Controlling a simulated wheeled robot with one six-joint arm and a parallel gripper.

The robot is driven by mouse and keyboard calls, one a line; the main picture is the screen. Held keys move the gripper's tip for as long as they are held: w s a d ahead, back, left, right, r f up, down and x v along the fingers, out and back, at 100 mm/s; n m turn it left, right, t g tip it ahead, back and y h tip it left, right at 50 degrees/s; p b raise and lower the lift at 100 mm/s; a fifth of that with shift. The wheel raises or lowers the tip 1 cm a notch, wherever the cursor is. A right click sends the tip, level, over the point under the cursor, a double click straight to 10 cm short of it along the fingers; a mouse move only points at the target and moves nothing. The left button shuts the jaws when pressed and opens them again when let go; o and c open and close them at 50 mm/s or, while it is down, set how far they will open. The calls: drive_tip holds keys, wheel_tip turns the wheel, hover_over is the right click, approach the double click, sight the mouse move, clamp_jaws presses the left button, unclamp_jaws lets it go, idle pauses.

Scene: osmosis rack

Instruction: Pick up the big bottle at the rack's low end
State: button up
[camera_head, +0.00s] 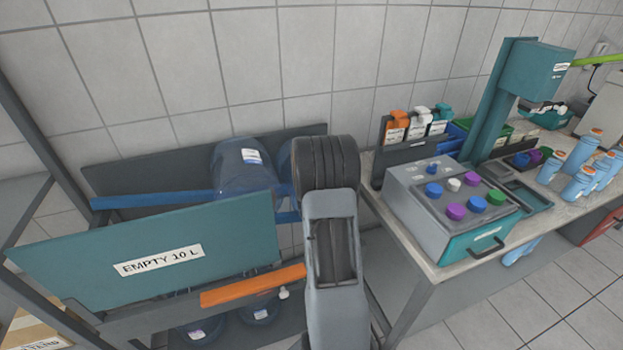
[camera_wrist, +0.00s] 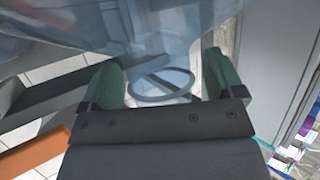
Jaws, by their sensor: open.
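My gripper (camera_wrist: 164,72) is open, its two green fingers apart. A clear bluish big bottle (camera_wrist: 150,25) fills the top of the wrist view, just beyond the fingers. A pale ring-shaped part (camera_wrist: 160,86) of it, with a bar across, shows between them; I cannot tell whether a finger touches it. In the head view my arm hides my gripper and most of a bluish bottle (camera_head: 285,162) at the right end of the rack's upper rails. Another blue bottle with a white label (camera_head: 243,168) lies to its left. The rack (camera_head: 150,250) has a teal front panel reading "EMPTY 10 L".
An orange bar (camera_head: 253,286) runs along the rack's front edge. More bottles (camera_head: 260,310) sit on the level below. A bench (camera_head: 440,262) at right carries a grey control box (camera_head: 432,205), colored knobs and several small blue bottles (camera_head: 577,183). A tiled wall stands behind.

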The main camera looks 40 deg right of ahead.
drive_tip(key=shift+c, duration=0.5)
drive_tip(key=c, duration=1.2)
